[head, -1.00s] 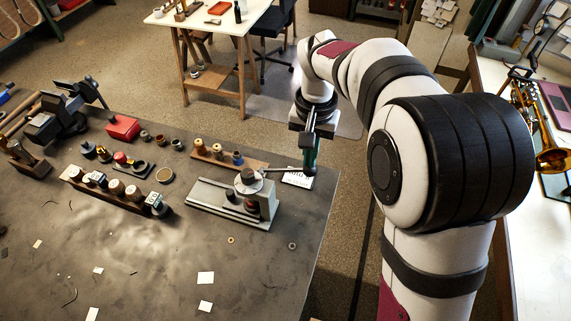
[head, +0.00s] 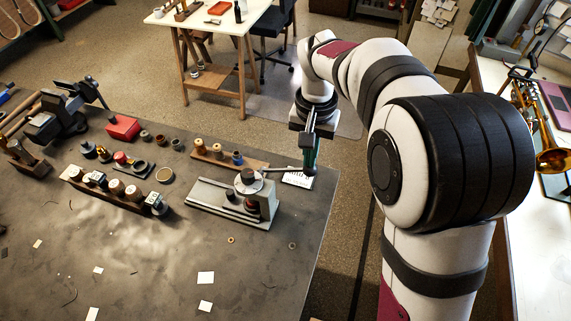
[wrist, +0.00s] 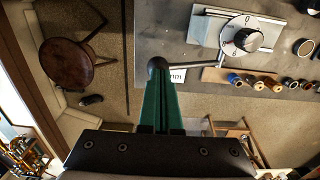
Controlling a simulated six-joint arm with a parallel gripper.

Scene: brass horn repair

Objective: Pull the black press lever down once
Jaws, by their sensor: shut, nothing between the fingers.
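The press (head: 265,203) has a grey base and a round dial, and stands near the bench's right edge. Its lever (head: 285,170) is a thin rod reaching out level to the right, ending in a black ball knob (head: 308,170). In the wrist view the knob (wrist: 157,64) sits just beyond my green fingertips, with the rod (wrist: 190,66) running right to the press with its numbered dial (wrist: 241,34). My gripper (head: 311,160) points down with its fingers shut and empty, its tips at the knob. I cannot tell whether they touch it. The fingertips (wrist: 158,76) partly overlap the knob.
A red box (head: 123,128) stands at the back. The bench front (head: 150,270) is mostly free.

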